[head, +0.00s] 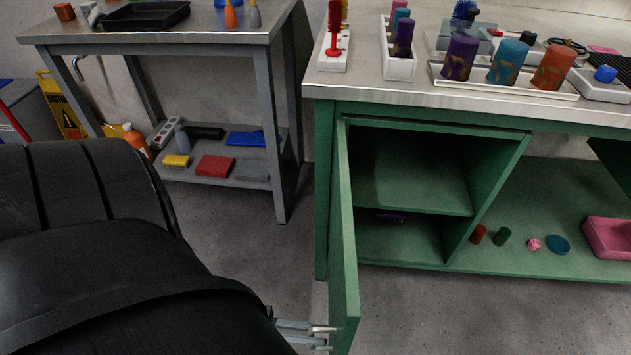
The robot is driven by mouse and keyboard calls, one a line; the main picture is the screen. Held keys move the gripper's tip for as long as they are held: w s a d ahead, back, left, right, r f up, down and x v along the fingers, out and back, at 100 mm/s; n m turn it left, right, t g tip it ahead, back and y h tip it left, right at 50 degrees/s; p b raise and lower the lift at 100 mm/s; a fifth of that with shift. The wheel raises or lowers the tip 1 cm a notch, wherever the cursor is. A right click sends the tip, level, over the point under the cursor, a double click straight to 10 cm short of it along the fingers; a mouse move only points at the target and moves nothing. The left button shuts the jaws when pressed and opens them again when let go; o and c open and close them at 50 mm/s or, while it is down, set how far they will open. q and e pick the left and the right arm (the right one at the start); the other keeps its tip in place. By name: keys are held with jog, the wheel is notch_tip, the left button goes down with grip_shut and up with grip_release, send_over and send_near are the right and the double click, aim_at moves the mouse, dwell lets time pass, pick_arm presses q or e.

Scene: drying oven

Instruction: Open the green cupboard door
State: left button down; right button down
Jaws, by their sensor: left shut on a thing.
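The green cupboard door (343,235) hangs swung out towards me from its left hinge side, seen nearly edge-on. The green cupboard (412,175) behind it stands open, with one inner shelf and a small dark purple item on its floor. My left gripper (323,335) is at the lower free end of the door, on its outer side, with its fingers shut at the door. The exact place of the grip, and any handle there, is hard to make out. My right gripper is not in view.
The steel worktop (420,88) above carries several coloured cylinders and racks. An open green shelf (560,200) to the right holds small items and a pink tray (608,237). A grey table (150,38) stands at the back left. The floor right of the door is clear.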

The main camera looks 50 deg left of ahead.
pick_arm(q)
jog(key=shift+s+a, duration=0.25)
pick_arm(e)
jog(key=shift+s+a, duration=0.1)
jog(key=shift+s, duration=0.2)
pick_arm(q)
jog(key=c, duration=0.9)
grip_release()
jog(key=shift+b+v, duration=1.3)
jog(key=shift+v, duration=6.3)
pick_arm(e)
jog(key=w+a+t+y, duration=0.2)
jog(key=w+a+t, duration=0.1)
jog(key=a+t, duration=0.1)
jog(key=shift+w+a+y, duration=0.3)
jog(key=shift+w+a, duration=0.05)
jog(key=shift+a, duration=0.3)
